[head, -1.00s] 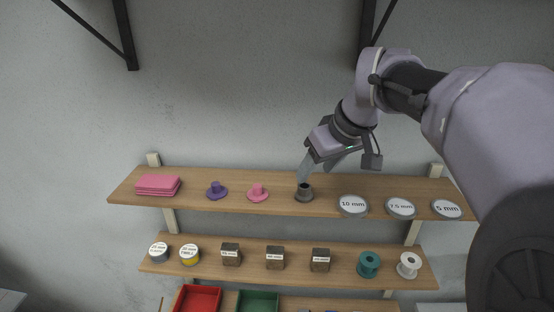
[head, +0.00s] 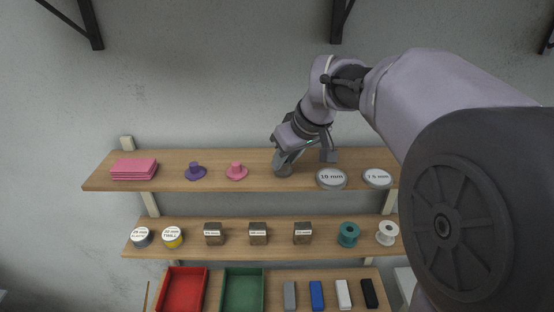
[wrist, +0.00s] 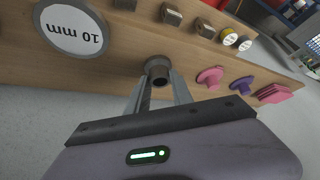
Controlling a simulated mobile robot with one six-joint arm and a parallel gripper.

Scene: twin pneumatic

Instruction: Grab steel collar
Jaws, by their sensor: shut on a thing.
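The steel collar (head: 283,170) is a dark grey flanged ring on the upper shelf (head: 215,182), between the pink collar (head: 236,171) and the 10 mm disc (head: 331,178). My gripper (head: 285,160) reaches it from above, with its fingers at the collar's upper part. In the wrist view the collar (wrist: 157,70) sits between the fingertips, and my gripper (wrist: 158,84) is shut on it. In the head view the fingers hide part of the collar. Its base appears to be at the shelf surface; I cannot tell if it is lifted.
A purple collar (head: 195,172) and pink pads (head: 134,168) stand left on the upper shelf; a 7.5 mm disc (head: 377,178) is at right. The lower shelf holds tins, blocks (head: 258,233) and spools (head: 348,234). Red (head: 183,290) and green trays (head: 243,290) lie below.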

